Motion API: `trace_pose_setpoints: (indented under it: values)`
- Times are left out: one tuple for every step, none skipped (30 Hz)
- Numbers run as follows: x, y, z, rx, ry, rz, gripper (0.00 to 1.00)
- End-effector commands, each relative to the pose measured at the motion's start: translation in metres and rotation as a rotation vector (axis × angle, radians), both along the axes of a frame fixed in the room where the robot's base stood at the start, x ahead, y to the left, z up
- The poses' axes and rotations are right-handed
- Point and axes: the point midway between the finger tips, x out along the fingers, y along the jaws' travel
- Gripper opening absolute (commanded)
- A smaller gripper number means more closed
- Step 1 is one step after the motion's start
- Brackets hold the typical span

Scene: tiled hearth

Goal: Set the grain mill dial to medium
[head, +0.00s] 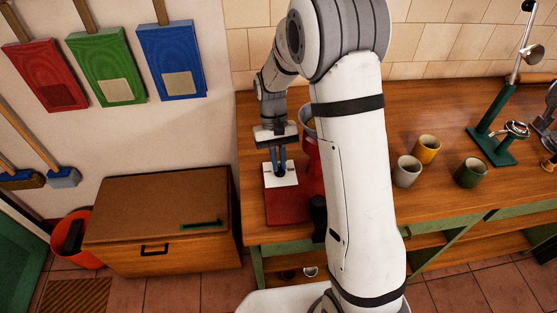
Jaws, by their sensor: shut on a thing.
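The red grain mill (288,206) stands at the left end of the wooden counter. Its red body and a hopper (308,126) are partly hidden behind my arm. A white plate (288,182) lies on the mill's near left part. My gripper (279,171) points down over this plate, its blue-grey fingers shut on a small dark piece there, which looks like the dial. The fingers cover most of the dial. Its pointer and any setting marks are too small or hidden to read.
A grey cup (407,171), a yellow cup (427,149) and a green cup (471,172) stand right of my arm. A green lever stand (492,130) is further right. A wooden chest (160,215) stands left of the counter (440,195).

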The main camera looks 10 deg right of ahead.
Motion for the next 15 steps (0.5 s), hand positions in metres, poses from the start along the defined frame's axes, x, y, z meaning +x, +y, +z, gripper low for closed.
trace_pose_setpoints:
  values:
    - [0.0007,0.0002,0.0006,0.001,-0.003,0.001,0.12]
    - [0.0007,0.0002,0.0006,0.001,-0.003,0.001,0.14]
    - [0.0006,0.0002,0.0005,0.001,-0.002,0.001,0.17]
    - [0.0005,0.0003,0.0005,0.001,-0.002,0.001,0.2]
    - [0.0005,0.0003,0.0004,0.001,-0.002,0.001,0.22]
    - [0.0003,0.0002,0.0004,0.001,-0.002,0.001,0.25]
    - [0.0003,0.0002,0.0003,0.001,-0.001,0.001,0.28]
    - [0.0003,0.0002,0.0003,0.0,-0.001,0.001,0.3]
    - [0.0002,0.0002,0.0002,0.0,-0.001,0.001,0.32]
    - [0.0002,0.0002,0.0002,0.0,-0.001,0.001,0.32]
    - [0.0001,0.0003,0.0001,0.0,-0.001,0.001,0.32]
    - [0.0001,0.0003,0.0001,0.0,-0.001,0.002,0.32]
    - [0.0001,0.0003,0.0001,0.0,0.0,0.002,0.32]
    - [0.0001,0.0003,0.0001,0.0,0.0,0.002,0.32]
    - [0.0002,0.0003,0.0004,0.0,-0.001,0.002,0.32]
